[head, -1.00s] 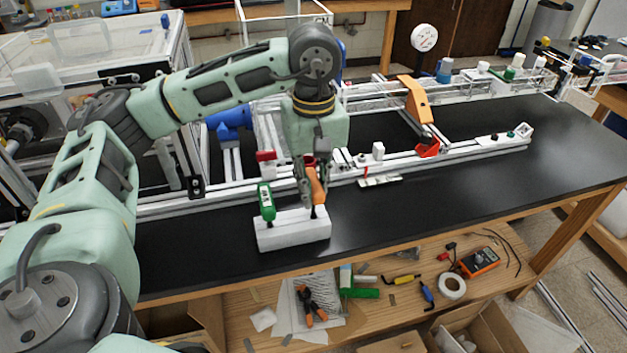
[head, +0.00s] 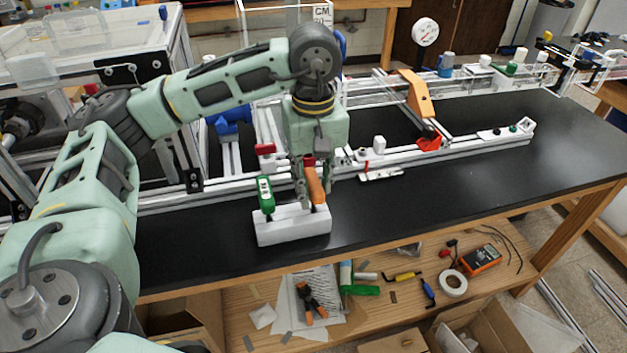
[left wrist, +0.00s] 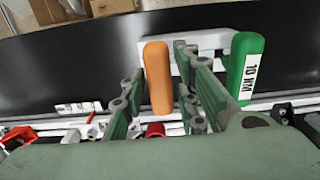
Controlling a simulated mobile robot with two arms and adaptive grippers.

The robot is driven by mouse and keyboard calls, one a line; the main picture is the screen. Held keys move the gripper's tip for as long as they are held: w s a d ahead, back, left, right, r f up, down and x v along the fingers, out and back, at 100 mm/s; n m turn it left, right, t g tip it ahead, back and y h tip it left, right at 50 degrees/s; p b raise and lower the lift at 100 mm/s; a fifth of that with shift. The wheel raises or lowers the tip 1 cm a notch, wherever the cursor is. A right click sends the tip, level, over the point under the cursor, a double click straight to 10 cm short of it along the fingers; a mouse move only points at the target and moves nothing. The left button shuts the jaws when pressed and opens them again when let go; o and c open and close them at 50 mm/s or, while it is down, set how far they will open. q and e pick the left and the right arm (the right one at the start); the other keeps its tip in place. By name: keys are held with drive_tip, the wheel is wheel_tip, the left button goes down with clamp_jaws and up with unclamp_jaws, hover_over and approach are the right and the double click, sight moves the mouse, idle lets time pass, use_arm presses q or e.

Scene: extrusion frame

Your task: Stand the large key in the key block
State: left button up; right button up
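The white key block (head: 292,229) lies near the front edge of the black bench. An orange-handled key (head: 316,186) stands upright in its right part. A green-handled key (head: 265,196) with a white label stands in its left part. My left gripper (head: 306,194) points down at the orange key. In the left wrist view the fingers (left wrist: 160,88) are apart on either side of the orange handle (left wrist: 159,80), with a gap on the left; the green handle (left wrist: 246,68) is outside them. Which key is the large one I cannot read for sure. My right gripper is not in view.
An aluminium rail frame (head: 455,147) runs along the bench behind the block, with an orange bracket (head: 416,95) on it. The bench right of the block is clear. A lower wooden shelf (head: 390,310) holds tools and a multimeter (head: 481,259).

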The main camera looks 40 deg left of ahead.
use_arm(q)
drive_tip(key=shift+o, duration=1)
wheel_tip(320, 180, up, 12)
